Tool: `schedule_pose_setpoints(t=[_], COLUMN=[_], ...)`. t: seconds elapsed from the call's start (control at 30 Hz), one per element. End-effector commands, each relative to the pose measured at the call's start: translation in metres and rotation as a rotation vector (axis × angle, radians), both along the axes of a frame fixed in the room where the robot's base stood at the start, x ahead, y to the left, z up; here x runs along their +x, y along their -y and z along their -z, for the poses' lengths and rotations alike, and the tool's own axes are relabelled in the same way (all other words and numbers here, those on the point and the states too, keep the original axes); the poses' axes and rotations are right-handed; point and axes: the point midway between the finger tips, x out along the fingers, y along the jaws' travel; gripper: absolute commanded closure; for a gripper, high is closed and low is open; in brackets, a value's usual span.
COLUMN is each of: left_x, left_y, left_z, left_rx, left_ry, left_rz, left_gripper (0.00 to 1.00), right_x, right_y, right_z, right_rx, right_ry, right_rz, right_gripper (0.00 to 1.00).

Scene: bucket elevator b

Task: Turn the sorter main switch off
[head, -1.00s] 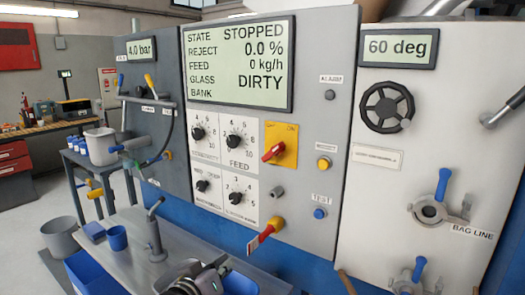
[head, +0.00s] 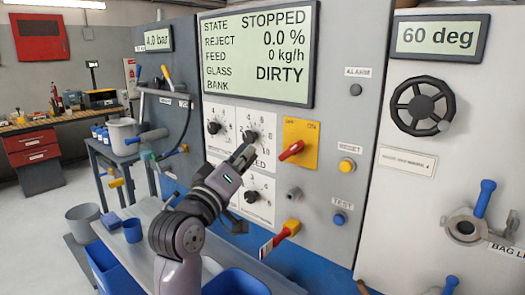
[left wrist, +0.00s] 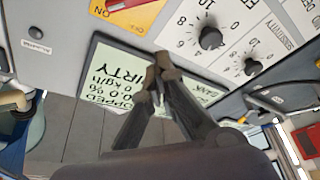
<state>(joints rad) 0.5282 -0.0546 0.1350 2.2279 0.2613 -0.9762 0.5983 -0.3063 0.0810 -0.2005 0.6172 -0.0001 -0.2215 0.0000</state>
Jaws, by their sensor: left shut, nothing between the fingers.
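The main switch is a red rotary handle (head: 290,150) on a yellow plate (head: 302,132) on the grey panel. The handle slants, with its lower end to the left. In the left wrist view the yellow plate (left wrist: 133,9) is cut by the top edge, with a bit of red showing. My left gripper (head: 245,155) is shut and empty, in front of the FEED knob area, left of the switch and apart from it. Its closed fingertips also show in the left wrist view (left wrist: 160,72). My right gripper is not in view.
The display (head: 258,52) reads STOPPED and DIRTY. Close to the switch are the FEED knob (head: 248,135), the yellow RESET button (head: 347,165), a grey knob (head: 294,193) and a red-yellow lever (head: 283,236). A handwheel (head: 422,105) is on the right panel.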

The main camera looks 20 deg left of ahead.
Motion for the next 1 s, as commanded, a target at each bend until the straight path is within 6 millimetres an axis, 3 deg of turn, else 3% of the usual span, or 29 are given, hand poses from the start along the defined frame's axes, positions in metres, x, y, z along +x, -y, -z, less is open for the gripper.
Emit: schedule_pose_setpoints(t=[0.5,0.7,1.0], left_x=[0.092,0.083,0.080], left_y=[0.014,0.031,0.037], left_z=[-0.021,0.000,0.006], left_rx=[0.000,0.000,0.001], left_ry=[-0.003,-0.001,0.001], left_rz=[0.002,0.002,0.000], left_gripper=[1.00,1.00,1.00], right_x=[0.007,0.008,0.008], right_y=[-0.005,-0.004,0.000], right_z=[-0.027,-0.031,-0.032], right_rx=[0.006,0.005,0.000], right_ry=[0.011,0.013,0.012], right_rz=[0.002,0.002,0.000], right_gripper=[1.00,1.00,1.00])
